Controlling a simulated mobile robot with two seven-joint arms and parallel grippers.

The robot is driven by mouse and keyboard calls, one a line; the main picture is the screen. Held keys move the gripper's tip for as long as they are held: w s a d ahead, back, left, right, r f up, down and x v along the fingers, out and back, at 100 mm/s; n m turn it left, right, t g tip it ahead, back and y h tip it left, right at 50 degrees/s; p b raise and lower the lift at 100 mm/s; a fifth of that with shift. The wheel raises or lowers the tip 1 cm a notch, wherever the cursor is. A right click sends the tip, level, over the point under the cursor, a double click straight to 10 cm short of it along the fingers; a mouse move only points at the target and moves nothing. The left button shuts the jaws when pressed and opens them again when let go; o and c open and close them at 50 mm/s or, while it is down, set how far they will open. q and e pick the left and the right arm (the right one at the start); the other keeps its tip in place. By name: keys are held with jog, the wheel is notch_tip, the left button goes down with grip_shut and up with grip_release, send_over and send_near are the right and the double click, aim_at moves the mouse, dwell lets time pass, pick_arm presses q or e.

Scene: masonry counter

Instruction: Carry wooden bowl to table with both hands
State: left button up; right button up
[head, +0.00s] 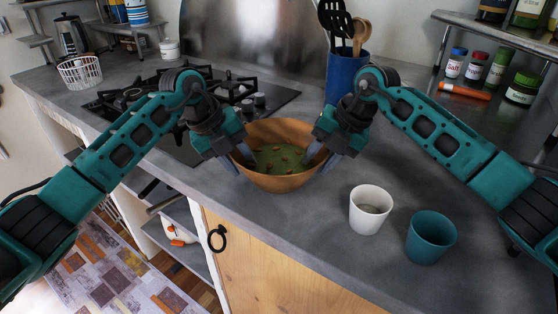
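The wooden bowl (278,182) stands upright on the grey counter near its front edge, with a green filling and brown pieces inside. My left gripper (240,163) is at the bowl's left rim, pointing down, with one finger outside the rim and one inside. My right gripper (321,162) is at the right rim in the same way. On both, the fingers look spread apart with the rim between them; contact with the wall is unclear. No separate table can be made out.
A white cup (370,209) and a teal cup (431,237) stand right of the bowl, near the front. A gas hob (270,98) lies behind left, and a blue utensil holder (344,76) behind right. A shelf with jars (522,88) is at the far right. Patterned rug (110,270) covers the floor at left.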

pick_arm(q)
jog(key=shift+d+f, duration=0.15)
jog(key=shift+f, duration=0.15)
pick_arm(e)
jog(key=shift+a+f, duration=0.15)
jog(key=shift+f, duration=0.15)
pick_arm(q)
jog(key=shift+c, duration=0.2)
pick_arm(e)
jog(key=shift+c, duration=0.2)
pick_arm(q)
grip_shut()
pick_arm(e)
grip_shut()
jog(key=shift+r, duration=0.1)
